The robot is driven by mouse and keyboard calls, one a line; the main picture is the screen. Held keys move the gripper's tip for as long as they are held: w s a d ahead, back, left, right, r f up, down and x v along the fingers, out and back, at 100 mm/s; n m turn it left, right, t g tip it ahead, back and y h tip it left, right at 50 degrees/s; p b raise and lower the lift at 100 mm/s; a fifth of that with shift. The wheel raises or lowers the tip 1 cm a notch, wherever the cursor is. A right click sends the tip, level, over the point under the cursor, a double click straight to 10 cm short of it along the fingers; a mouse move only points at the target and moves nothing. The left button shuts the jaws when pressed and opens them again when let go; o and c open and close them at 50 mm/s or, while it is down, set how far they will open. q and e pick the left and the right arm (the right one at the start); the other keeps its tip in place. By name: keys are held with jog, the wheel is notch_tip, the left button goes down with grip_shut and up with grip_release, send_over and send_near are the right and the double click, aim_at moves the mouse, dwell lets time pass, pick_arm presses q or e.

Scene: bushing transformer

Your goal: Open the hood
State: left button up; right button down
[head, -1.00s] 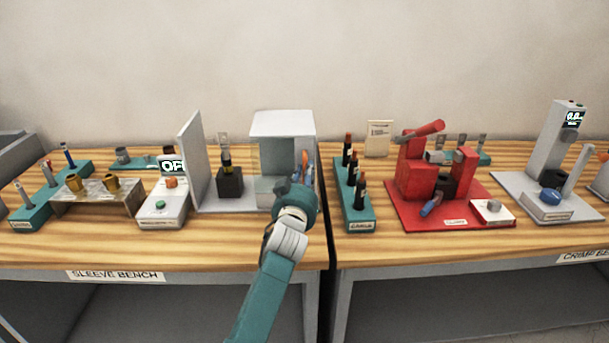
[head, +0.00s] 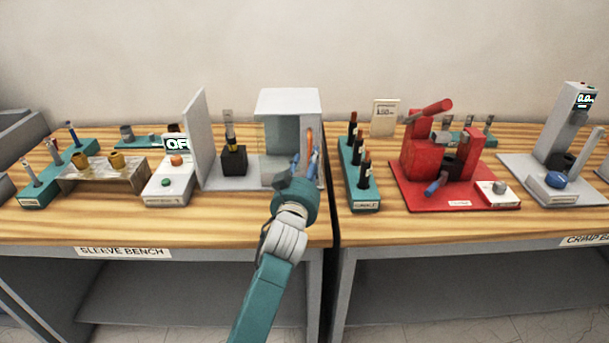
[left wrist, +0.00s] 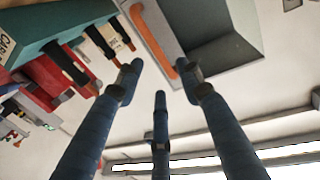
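The hood is a light grey box (head: 289,102) on the right part of a grey base on the sleeve bench, with a tall grey panel (head: 199,137) standing at the base's left. An orange handle (head: 309,141) is on the box's right side; in the left wrist view the orange handle (left wrist: 152,40) runs along a grey panel. My left gripper (head: 304,160) is in front of the handle. In the left wrist view its blue fingers (left wrist: 158,75) are spread, with the handle ahead of them and one fingertip close to its lower end. Contact cannot be told. My right gripper is out of view.
A black block with a bushing (head: 234,159) stands between panel and box. Right of the bench gap are a teal rack (head: 362,190) of dark pieces and a red crimping press (head: 425,165). A white control box (head: 168,188) stands left of the panel.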

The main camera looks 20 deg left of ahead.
pick_arm(q)
jog(key=s, duration=0.6)
jog(key=shift+s+d, duration=0.25)
jog(key=shift+d, duration=0.1)
